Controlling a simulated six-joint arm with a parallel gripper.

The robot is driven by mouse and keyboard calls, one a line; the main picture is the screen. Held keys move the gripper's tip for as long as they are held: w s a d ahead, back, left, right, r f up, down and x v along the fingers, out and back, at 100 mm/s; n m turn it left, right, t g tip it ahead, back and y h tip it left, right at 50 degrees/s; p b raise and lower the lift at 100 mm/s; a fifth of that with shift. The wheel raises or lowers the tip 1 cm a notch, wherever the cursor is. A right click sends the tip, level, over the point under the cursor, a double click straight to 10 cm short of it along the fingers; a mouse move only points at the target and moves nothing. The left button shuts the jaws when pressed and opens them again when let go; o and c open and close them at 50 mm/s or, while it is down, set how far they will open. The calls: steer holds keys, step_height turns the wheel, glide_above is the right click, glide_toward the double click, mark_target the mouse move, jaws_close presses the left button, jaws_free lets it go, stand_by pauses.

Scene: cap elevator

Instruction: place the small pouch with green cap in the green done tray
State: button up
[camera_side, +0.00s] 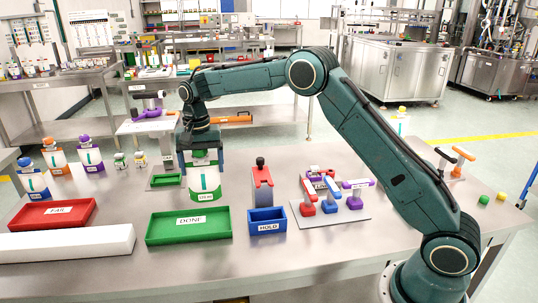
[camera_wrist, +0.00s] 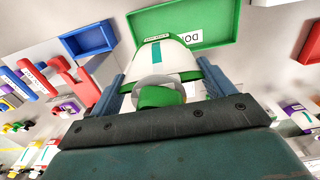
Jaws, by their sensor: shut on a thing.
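My gripper (camera_side: 200,150) points down and is shut on a white pouch (camera_side: 206,180) with a green cap and a green bottom band. In the wrist view the pouch (camera_wrist: 165,60) sits between the two blue fingers, with its green cap (camera_wrist: 160,96) towards me. The green tray (camera_side: 188,238), labelled DONE, lies in front of the pouch and slightly left in the side view. The tray looks empty. In the wrist view the tray (camera_wrist: 222,38) lies beyond the pouch, partly hidden by it. Whether the pouch touches the table is unclear.
A red FAIL tray (camera_side: 53,214) and a white block (camera_side: 68,243) are to the left. A blue HOLD bin (camera_side: 267,221) is right of the green tray, with a red-handled tool (camera_side: 262,186) behind it. Several capped pouches stand at the back left.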

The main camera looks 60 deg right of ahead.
mark_target(204, 183)
step_height(204, 183, down, 6)
steer(key=shift+f, duration=0.1)
steer(key=shift+f, duration=2)
steer(key=shift+f, duration=0.1)
steer(key=o, duration=1.3)
steer(key=shift+c, duration=0.2)
step_height(204, 183, up, 12)
